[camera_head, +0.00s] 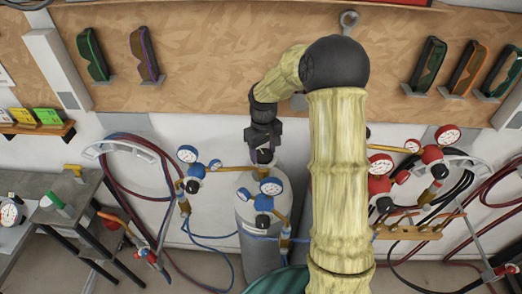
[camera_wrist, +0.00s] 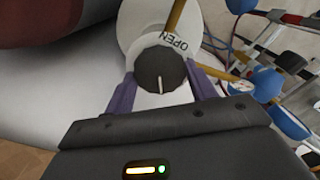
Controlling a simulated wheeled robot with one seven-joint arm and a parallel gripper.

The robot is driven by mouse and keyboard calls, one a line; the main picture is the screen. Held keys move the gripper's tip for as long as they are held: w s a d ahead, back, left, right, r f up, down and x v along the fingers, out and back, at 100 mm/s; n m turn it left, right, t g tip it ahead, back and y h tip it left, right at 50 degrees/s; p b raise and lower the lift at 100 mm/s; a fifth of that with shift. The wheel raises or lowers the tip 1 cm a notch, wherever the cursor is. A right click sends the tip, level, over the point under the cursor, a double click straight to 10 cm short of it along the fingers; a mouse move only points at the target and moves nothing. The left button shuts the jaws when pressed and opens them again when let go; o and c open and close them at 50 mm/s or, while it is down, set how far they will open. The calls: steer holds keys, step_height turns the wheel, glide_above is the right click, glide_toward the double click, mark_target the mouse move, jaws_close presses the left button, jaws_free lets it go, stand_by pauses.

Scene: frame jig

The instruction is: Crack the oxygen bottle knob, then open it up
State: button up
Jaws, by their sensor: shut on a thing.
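The oxygen bottle knob (camera_wrist: 161,70) is dark and round with a white pointer line in the wrist view. It sits in front of a white disc (camera_wrist: 131,22) marked OPEN. The purple fingers of my gripper (camera_wrist: 162,86) lie on either side of the knob, shut on it. Blue regulators with gauges (camera_head: 271,187) stand beside the bottle top.
Red regulators with gauges (camera_head: 447,135) and a wooden torch rack (camera_head: 410,232) are at the right. Hoses hang on the wall at both sides. A grey side table (camera_head: 65,213) stands at the left. My arm hides part of the middle.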

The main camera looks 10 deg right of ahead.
mark_target(262, 152)
steer(key=o, duration=0.8)
steer(key=shift+w+r, duration=0.15)
steer(key=shift+w, duration=0.05)
steer(key=shift+o, duration=0.9)
steer(key=shift+w, duration=0.1)
steer(key=shift+a, duration=0.15)
steer(key=shift+d+r, duration=0.2)
steer(key=shift+r, duration=0.15)
step_height(262, 152, up, 16)
steer(key=b, duration=0.3)
steer(key=shift+r+b, duration=0.25)
steer(key=shift+b, duration=0.1)
steer(key=shift+a, duration=0.15)
